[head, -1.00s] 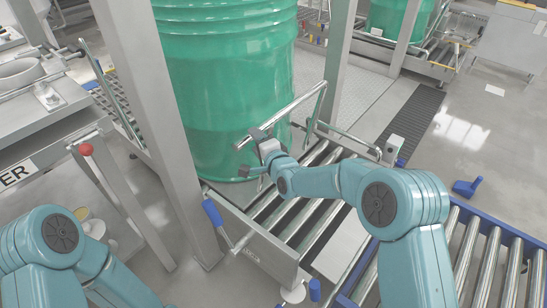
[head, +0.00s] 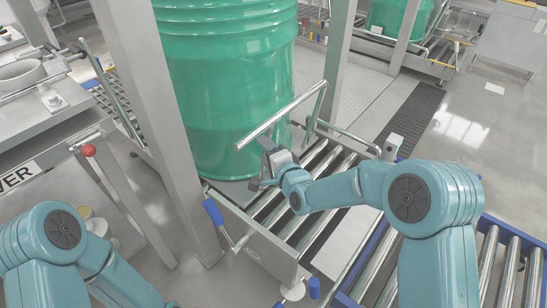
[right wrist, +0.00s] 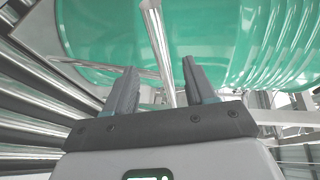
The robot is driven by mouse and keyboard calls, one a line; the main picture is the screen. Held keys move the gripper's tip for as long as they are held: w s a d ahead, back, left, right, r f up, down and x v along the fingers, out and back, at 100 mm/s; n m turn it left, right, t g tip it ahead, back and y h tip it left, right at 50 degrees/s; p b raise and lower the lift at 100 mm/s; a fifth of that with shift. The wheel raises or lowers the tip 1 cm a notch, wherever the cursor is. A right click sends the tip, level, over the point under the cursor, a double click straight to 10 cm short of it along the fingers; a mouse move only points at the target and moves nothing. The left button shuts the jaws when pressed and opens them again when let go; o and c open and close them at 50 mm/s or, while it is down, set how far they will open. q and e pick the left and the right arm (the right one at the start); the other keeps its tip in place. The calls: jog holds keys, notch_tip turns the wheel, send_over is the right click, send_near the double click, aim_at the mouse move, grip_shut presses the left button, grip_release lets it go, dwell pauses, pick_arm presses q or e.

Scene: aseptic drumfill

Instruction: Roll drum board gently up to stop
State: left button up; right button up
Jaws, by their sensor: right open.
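A large green drum (head: 228,95) stands upright on the roller conveyor (head: 310,190), and a thin grey edge that looks like its board (head: 238,187) shows under it. A slanted metal bar (head: 283,115) crosses in front of the drum's lower right. My right gripper (head: 262,168) is open and empty just below the bar, close to the drum's foot. In the right wrist view, the bar (right wrist: 158,45) appears between the open fingers (right wrist: 160,82), with the drum (right wrist: 230,40) behind. I cannot tell which part is the stop. My left gripper is outside the view.
A grey post (head: 155,120) stands left of the drum, and another post (head: 340,60) to its right. A blue-handled lever (head: 213,212) is at the conveyor's front left. A blue-framed roller track (head: 500,250) lies at the lower right. A red-knobbed lever (head: 89,150) stands at the left.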

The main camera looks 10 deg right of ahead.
jog(key=shift+p+v, duration=0.35)
jog(key=shift+v, duration=1.65)
jog(key=shift+s, duration=0.1)
